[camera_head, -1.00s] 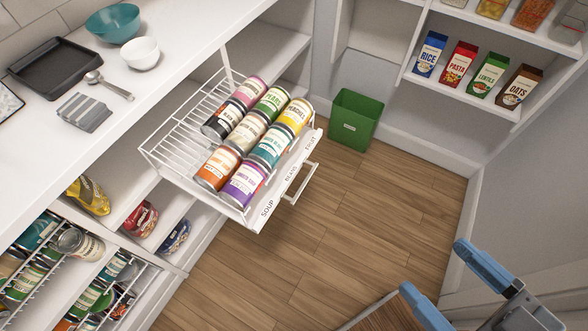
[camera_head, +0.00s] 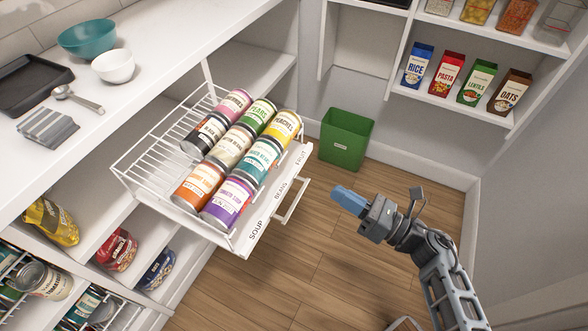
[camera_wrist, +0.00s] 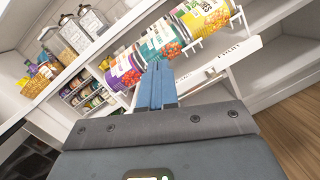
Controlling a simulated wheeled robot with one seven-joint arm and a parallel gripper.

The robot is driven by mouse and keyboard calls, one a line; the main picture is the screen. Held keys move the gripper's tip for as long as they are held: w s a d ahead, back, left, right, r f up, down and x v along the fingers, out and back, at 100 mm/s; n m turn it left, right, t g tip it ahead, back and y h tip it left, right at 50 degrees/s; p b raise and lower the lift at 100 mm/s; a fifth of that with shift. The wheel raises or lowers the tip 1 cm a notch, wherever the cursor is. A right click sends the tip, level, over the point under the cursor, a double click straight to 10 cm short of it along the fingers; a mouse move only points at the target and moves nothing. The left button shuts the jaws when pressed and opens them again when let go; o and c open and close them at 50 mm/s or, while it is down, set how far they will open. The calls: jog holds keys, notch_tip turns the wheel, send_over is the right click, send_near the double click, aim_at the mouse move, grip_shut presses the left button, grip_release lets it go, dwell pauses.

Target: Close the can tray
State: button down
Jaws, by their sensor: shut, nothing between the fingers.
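The can tray (camera_head: 262,222) is a white wire pull-out drawer, extended from the shelving under the counter. Its white front panel reads SOUP, BEANS and FRUIT and carries a white bar handle (camera_head: 292,201). In the wrist view, the shut fingers (camera_wrist: 156,84) point toward the tray front (camera_wrist: 205,72) and cans.
A green bin (camera_head: 345,138) stands on the wooden floor behind the tray. The white counter (camera_head: 150,75) above the tray holds bowls, a spoon and a dark pan. Floor right of the tray is clear.

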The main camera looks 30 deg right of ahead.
jog(key=w+d+f+n+g+y, duration=0.1)
jog(key=w+d+f+n+g, duration=0.1)
jog(key=w+d+f+n, duration=0.3)
jog(key=n+p, duration=0.1)
jog(key=p, duration=0.1)
send_near(283, 160)
jog(key=x, duration=0.7)
jog(key=shift+s, duration=0.1)
